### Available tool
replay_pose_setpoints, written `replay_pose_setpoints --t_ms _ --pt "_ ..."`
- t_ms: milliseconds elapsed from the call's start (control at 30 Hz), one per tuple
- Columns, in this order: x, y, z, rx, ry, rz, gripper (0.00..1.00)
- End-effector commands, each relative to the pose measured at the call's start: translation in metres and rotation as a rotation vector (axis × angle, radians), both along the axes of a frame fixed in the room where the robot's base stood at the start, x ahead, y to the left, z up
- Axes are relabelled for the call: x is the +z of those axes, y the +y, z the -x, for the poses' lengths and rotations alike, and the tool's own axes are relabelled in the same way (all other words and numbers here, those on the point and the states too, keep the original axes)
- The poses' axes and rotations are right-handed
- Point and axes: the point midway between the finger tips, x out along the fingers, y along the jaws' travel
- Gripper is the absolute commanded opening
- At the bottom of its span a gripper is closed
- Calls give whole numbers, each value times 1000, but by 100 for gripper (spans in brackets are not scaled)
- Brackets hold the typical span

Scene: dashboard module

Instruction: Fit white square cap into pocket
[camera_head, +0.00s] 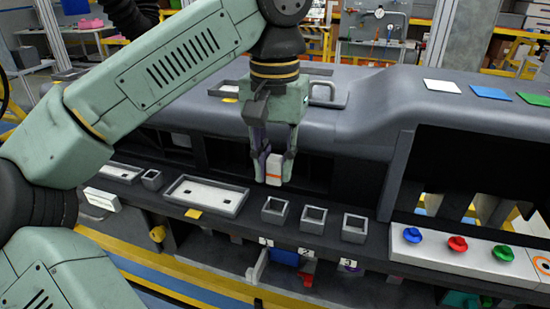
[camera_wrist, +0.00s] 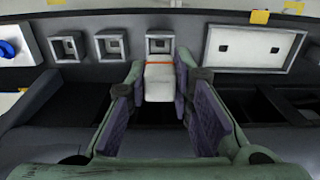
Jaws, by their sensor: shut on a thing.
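A white square cap (camera_head: 274,168) with an orange stripe is between the fingers of my gripper (camera_head: 272,178), which is shut on it. The cap also shows in the wrist view (camera_wrist: 158,86). My gripper points down and holds the cap above the ledge, behind the row of grey square pockets. The leftmost pocket (camera_head: 275,211), the middle pocket (camera_head: 310,219) and the right pocket (camera_head: 354,228) look empty in the head view. In the wrist view, the cap lines up with the nearest pocket (camera_wrist: 160,34) and overlaps its lower edge. The gap between them is hard to judge.
A large rectangular tray (camera_head: 206,195) lies left of the pockets, with a small square holder (camera_head: 152,180) beyond it. Blue (camera_head: 412,235), red (camera_head: 457,243) and green (camera_head: 502,253) knobs sit on a white panel at right. The dark dashboard body (camera_head: 345,115) rises behind the ledge.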

Motion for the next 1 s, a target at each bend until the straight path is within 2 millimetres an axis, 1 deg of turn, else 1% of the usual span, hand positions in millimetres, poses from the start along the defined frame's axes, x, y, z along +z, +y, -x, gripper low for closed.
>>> replay_pose_setpoints --t_ms 33,200,400,567,1000 --pt "-8 0 0 -1 0 1 6" --pt "-25 0 0 -2 1 1 6" --pt "-40 0 0 -1 2 2 6" --pt "-44 0 0 0 0 1 6" --pt "-44 0 0 -1 0 0 6"
